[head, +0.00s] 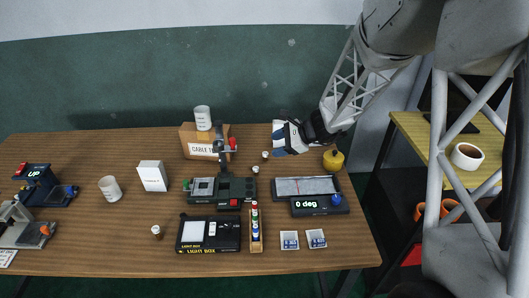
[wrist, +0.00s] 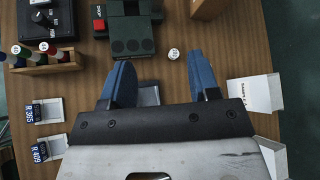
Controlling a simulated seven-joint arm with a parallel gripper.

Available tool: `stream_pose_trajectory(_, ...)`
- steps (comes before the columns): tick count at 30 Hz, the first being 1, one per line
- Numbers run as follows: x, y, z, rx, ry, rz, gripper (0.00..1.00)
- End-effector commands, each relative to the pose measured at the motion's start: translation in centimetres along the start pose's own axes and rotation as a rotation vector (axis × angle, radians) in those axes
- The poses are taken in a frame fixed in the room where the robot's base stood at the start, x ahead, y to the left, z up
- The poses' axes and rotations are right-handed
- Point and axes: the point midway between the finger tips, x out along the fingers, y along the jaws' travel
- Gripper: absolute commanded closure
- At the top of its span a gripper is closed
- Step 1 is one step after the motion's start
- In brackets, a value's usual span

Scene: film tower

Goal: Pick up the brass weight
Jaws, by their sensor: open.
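No thing in these views is plainly marked as the brass weight. The only yellow thing is a rounded yellow object (head: 333,161) with a dark top, at the back right of the table. It sits below and right of my gripper in the head view, and I cannot tell whether it is the weight. My gripper (head: 280,138) is over the back right of the table, its fingers apart. In the wrist view my gripper (wrist: 155,85) is open with nothing held. A small pale disc-topped thing (wrist: 173,54) lies just beyond the fingertips.
A black-green device (head: 222,188) stands mid-table. A grey tray (head: 276,188) with an angle readout is on its right. A vial rack (head: 256,245), light box (head: 231,246) and cards lie in front. A carton (head: 187,145) with a mug (head: 202,118) stands behind.

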Motion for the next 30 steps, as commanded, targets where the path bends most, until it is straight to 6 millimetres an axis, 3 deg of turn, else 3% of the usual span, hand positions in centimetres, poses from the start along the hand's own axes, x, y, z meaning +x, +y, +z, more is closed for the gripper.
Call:
stream_pose_trajectory(9, 4.8, -3.8, -7.5, 0.283, -0.074, -0.141, 0.44)
stream_pose_trajectory(18, 8.2, -6.0, -14.2, 0.508, -0.127, -0.262, 0.44)
stream_pose_trajectory(24, 9.2, -6.5, -16.2, 0.572, -0.141, -0.299, 0.44)
stream_pose_trajectory(30, 9.3, -6.6, -16.4, 0.580, -0.143, -0.304, 0.44)
